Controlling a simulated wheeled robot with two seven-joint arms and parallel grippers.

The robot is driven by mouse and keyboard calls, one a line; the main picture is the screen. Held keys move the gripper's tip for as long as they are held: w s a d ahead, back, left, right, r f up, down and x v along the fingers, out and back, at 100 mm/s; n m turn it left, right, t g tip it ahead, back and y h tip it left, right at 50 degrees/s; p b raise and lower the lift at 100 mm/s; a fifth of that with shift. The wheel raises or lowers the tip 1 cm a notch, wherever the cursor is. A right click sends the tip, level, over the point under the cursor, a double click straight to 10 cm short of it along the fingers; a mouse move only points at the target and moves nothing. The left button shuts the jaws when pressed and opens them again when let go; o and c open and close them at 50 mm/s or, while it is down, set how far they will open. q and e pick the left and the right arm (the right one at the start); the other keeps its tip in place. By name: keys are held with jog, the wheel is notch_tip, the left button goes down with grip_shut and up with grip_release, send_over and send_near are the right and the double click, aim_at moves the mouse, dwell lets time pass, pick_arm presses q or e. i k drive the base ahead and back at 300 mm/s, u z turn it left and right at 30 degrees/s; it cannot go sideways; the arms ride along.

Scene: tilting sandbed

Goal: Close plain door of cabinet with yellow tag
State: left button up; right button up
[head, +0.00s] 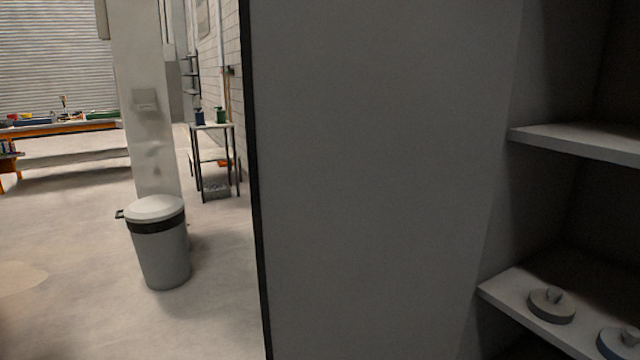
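A large plain grey panel (380,180) fills the middle of the head view, close to me. It looks like a cabinet door standing open, with a dark vertical edge on its left. To its right is the open inside of a cabinet with two pale shelves, an upper one (580,141) and a lower one (515,298). No yellow tag shows, so I cannot tell which cabinet this is. No handle shows on the panel. Neither of my grippers is in view.
Two round grey lidded or knobbed discs, one whole (551,305) and one cut off by the frame (620,342), lie on the lower shelf. A grey bin (162,255) stands left, before a pillar (147,100). A small table (211,127) stands behind. Floor at left is clear.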

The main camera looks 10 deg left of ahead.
aim_at(375, 129)
jog(key=u, duration=1.85)
jog(key=i, duration=3.15)
jog(key=z, duration=4.45)
jog(key=i, duration=0.55)
